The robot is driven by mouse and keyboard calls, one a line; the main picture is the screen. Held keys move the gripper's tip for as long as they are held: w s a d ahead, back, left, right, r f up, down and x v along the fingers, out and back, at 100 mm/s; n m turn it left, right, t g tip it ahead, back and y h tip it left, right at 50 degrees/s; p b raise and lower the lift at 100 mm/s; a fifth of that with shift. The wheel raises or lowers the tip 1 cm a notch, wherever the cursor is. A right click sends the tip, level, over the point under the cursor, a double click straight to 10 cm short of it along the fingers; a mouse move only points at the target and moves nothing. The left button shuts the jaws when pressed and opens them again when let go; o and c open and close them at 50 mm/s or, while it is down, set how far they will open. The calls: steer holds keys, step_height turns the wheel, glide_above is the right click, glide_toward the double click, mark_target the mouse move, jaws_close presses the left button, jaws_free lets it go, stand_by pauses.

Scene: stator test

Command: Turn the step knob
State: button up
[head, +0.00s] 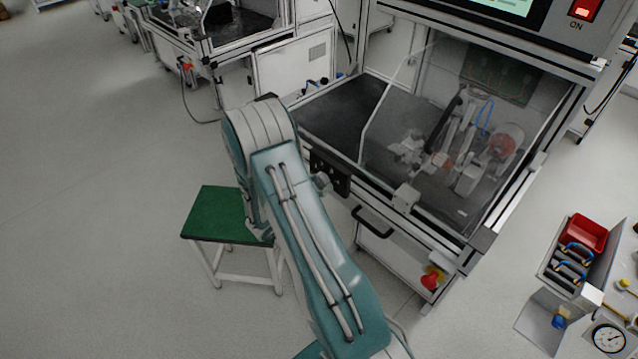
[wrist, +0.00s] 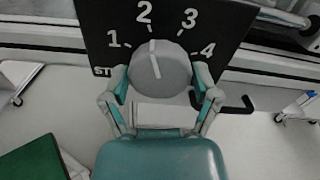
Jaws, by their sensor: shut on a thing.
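The step knob (wrist: 172,64) is a round grey dial with a white line on its face, in the upper middle of the wrist view. Its line points up and slightly left, close to the 2. It sits on a black panel (wrist: 97,20) marked 1, 2, 3 and 4, with letters reading ST at lower left. My gripper (wrist: 158,78) is shut on the knob, with one finger on its left side and one on its right. In the head view the black panel (head: 338,176) is on the machine's front, and my arm hides most of my gripper.
A green-topped stool (head: 212,211) stands left of my arm. A black handle (head: 372,222) and a red knob (head: 430,281) are on the cabinet below the panel. A clear cover encloses the machine's work area. A trolley with a red bin (head: 584,234) is at right.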

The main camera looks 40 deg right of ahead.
steer(key=m, duration=0.4)
steer(key=shift+w, duration=0.1)
steer(key=shift+m, duration=2)
steer(key=o, duration=1)
steer(key=shift+c, duration=0.2)
steer(key=a, duration=1.2)
steer(key=shift+s, duration=0.45)
steer(key=shift+f, duration=0.1)
